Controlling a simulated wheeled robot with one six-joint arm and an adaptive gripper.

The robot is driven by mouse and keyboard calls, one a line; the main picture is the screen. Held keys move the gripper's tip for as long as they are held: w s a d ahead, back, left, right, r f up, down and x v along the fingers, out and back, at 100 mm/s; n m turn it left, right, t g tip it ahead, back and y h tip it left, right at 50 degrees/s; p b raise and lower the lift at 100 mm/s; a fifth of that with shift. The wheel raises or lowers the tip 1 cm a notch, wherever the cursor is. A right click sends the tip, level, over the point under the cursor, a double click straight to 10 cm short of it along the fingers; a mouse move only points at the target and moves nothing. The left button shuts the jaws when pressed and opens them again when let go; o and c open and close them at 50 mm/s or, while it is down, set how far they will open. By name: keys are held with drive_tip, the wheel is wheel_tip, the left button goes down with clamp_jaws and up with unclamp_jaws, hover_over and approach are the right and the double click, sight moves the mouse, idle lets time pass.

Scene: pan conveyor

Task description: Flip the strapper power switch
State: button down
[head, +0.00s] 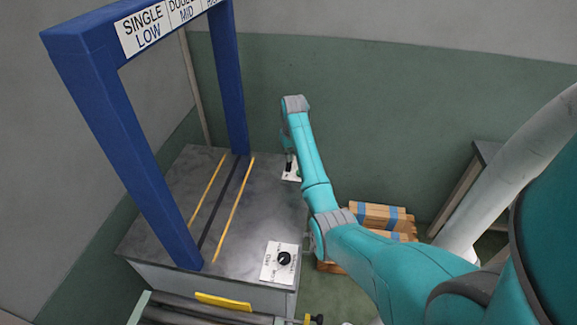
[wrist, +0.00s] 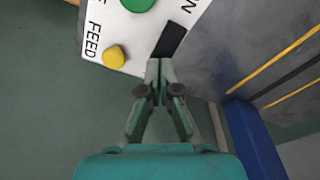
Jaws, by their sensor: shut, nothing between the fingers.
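The strapper (head: 180,180) is a grey-topped machine with a blue arch over it. In the wrist view, a white panel (wrist: 104,32) carries a green button, a yellow button (wrist: 114,57) marked FEED, and a black rectangular switch (wrist: 170,40). Lettering ending in N is beside the switch. My gripper (wrist: 159,64) is shut and empty, its fingertips just below the black switch in the picture. I cannot tell whether they touch it. In the head view, my gripper (head: 289,160) is over the panel (head: 292,174) at the machine's far right edge, partly hiding it.
A second white panel with a black knob (head: 284,258) sits at the machine's near right corner. Conveyor rollers (head: 200,311) lie in front. Several strapped brown bundles (head: 378,217) stand behind my arm. A dark-topped table (head: 484,155) is at the right. The blue arch (head: 125,140) rises at left.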

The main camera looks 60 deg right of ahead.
drive_tip(key=shift+f, duration=0.65)
idle(0.3)
drive_tip(key=shift+r, duration=3.55)
